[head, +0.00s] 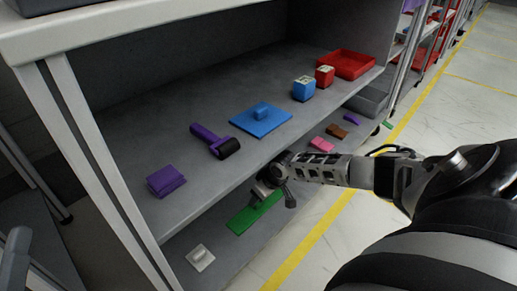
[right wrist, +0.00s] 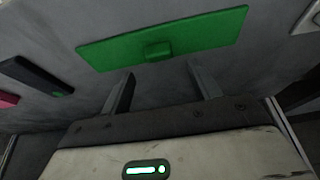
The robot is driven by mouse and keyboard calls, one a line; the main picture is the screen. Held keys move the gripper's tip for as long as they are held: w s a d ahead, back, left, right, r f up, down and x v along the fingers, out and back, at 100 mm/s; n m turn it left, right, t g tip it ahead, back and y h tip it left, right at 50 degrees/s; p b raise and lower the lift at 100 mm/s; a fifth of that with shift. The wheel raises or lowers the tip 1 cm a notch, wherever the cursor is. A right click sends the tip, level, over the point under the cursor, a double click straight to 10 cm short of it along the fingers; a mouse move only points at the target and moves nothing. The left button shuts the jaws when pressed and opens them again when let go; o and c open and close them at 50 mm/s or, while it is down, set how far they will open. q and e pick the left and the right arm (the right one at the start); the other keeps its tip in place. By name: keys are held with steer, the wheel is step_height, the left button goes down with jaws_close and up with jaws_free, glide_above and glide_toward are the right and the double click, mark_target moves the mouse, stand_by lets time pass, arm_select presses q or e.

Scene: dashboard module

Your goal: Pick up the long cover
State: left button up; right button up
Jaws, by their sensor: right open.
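The long cover, which I take to be the flat green plate (head: 240,219), lies on the lower shelf, partly hidden behind my right gripper. In the right wrist view the green plate (right wrist: 200,33) shows nearly whole, with a small raised green block (right wrist: 157,49) at its middle. My right gripper (head: 267,190) is over the plate's far end in the head view. In the right wrist view the right gripper (right wrist: 161,75) is open and empty, its two fingers apart and pointing at the plate, on either side of the block. My left gripper is not in view.
The upper shelf (head: 205,105) overhangs the lower one close to my right arm. It holds a blue plate (head: 261,120), a purple-and-black tool (head: 215,141) and a red tray (head: 347,64). A white piece (head: 200,257) and a pink piece (head: 322,144) lie on the lower shelf.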

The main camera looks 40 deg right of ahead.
mark_target(258, 204)
steer(key=b+x, duration=0.2)
steer(key=x, duration=0.2)
steer(key=shift+f+b, duration=0.1)
steer(key=shift+b, duration=0.2)
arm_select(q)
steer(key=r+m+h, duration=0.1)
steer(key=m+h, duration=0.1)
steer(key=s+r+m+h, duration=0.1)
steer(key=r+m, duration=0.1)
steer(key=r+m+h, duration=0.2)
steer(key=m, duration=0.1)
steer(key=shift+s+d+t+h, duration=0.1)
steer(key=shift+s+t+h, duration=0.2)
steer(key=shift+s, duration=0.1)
arm_select(e)
steer(key=c, duration=1.1)
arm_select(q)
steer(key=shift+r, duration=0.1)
